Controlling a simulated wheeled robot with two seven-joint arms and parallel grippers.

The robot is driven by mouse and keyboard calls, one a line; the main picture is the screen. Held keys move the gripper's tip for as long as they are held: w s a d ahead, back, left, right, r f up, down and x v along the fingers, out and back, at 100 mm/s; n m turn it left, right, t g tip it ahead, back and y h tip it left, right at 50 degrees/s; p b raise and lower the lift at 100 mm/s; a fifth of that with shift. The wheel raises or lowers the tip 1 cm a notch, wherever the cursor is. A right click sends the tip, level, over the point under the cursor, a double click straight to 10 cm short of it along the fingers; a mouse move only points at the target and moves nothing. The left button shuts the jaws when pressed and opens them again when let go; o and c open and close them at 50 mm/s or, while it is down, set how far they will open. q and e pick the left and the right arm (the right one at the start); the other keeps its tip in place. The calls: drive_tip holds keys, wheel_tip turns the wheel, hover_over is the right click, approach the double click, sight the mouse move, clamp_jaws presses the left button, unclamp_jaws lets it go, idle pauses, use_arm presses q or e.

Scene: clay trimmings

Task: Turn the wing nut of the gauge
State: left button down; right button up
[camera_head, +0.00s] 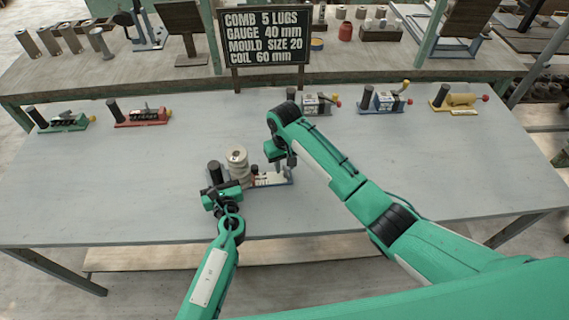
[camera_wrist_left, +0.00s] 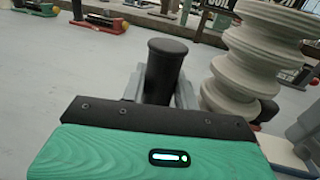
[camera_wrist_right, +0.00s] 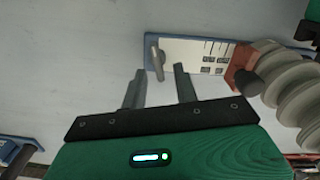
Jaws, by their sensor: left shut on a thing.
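The gauge (camera_head: 270,181) has a blue base, a white scale plate (camera_wrist_right: 190,52) and a red block (camera_wrist_right: 240,72) with a black knob. Its grey wing nut (camera_wrist_right: 154,56) stands at one end of the plate in the right wrist view. My right gripper (camera_wrist_right: 159,72) is open, with the wing nut in line with the gap between its fingertips; I cannot tell if they touch it. My left gripper (camera_wrist_left: 160,95) is shut on a black upright handle (camera_wrist_left: 164,70), also seen in the head view (camera_head: 215,172). A pale ribbed clay stack (camera_head: 237,165) stands beside the handle.
A black sign (camera_head: 264,37) stands at the back of the grey table (camera_head: 130,200). Green (camera_head: 65,123), red (camera_head: 142,117), blue (camera_head: 384,102) and yellow (camera_head: 457,102) devices line the table's far edge. The table is clear to the left and right of my arms.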

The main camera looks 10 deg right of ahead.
sight(285, 167)
wheel_tip(285, 167, up, 12)
idle(0.4)
use_arm(q)
drive_tip(key=c, duration=1)
unclamp_jaws()
drive_tip(key=shift+s, duration=0.1)
